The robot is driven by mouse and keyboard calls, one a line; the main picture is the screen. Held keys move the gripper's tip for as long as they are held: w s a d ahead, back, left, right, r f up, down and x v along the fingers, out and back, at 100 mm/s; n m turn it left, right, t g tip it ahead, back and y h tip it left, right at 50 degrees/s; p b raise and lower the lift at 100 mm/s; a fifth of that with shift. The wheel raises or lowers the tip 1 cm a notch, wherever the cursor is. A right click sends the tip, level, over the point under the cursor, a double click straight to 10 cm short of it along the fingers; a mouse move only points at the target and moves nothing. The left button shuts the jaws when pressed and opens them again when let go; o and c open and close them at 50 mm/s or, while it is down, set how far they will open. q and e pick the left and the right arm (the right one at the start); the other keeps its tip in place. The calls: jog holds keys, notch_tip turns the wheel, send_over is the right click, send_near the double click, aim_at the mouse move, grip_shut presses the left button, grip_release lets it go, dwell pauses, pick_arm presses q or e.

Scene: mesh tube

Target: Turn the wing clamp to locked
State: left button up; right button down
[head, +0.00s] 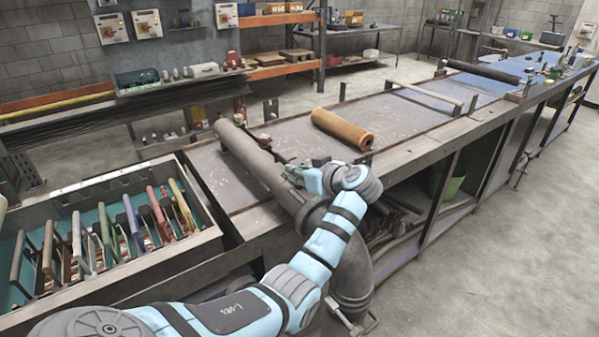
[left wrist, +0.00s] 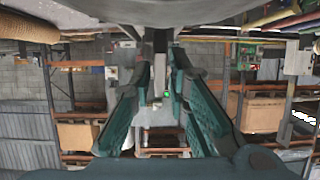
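My left gripper (head: 304,176) is above the near end of a long dark tube (head: 258,160) on the bench. In the left wrist view its two teal fingers (left wrist: 161,92) are spread apart. A grey upright bar (left wrist: 160,66) shows between the fingertips in that view, which looks upside down; it may be part of the wing clamp. I cannot tell whether the fingers touch it. In the head view I cannot make out the clamp's wing or its position; my gripper and wrist cover that spot. My right gripper is not in view.
A brown roll (head: 342,130) lies on the bench (head: 400,118) behind my gripper. A crate (head: 120,283) of coloured frames stands at left. A grey pipe elbow (head: 352,275) drops at the bench's front edge. The floor (head: 500,240) at right is clear.

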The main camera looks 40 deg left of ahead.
pick_arm(q)
jog(key=shift+o, duration=0.3)
jog(key=shift+a, duration=0.1)
jog(key=v, duration=1.2)
jog(key=shift+w+a, duration=0.1)
